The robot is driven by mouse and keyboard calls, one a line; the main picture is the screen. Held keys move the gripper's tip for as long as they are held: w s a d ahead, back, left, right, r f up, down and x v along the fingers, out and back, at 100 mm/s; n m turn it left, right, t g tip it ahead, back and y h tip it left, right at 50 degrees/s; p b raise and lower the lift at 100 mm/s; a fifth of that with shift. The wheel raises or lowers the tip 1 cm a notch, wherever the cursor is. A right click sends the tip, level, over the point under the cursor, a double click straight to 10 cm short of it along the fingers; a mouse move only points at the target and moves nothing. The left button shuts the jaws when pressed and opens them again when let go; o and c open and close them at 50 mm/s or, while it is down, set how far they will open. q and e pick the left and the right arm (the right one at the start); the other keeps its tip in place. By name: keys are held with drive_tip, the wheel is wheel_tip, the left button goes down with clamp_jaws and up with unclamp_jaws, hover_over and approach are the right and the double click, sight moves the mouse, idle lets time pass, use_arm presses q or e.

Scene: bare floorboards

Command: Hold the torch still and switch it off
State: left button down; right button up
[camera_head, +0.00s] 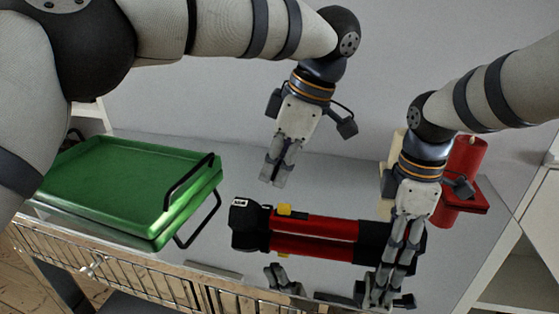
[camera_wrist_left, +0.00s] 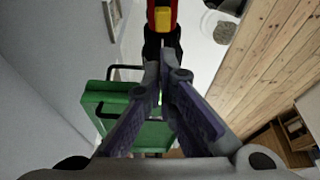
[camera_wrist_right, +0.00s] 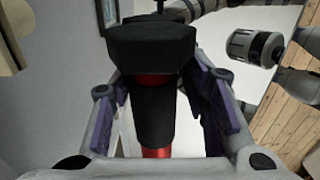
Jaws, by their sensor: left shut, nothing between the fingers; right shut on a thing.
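The torch (camera_head: 322,227) is red with black ends and lies lengthwise across the shiny tabletop. Its yellow switch (camera_head: 285,210) is on the upper side near the left end; it also shows in the left wrist view (camera_wrist_left: 163,17). I cannot tell the switch's position. My right gripper (camera_head: 385,283) is shut on the torch's right black part, which lies between its fingers in the right wrist view (camera_wrist_right: 150,110). My left gripper (camera_head: 273,183) is shut and empty, pointing down above the torch, near the switch and apart from it.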

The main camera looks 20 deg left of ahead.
sight(282, 204)
use_arm(q)
drive_tip(key=x, duration=0.5)
drive_tip(key=shift+f, duration=0.2)
use_arm(e)
drive_tip(key=shift+f, duration=0.1)
use_arm(q)
drive_tip(key=shift+w+d, duration=0.1)
drive_tip(key=shift+d, duration=1.55)
drive_tip(key=v, duration=1)
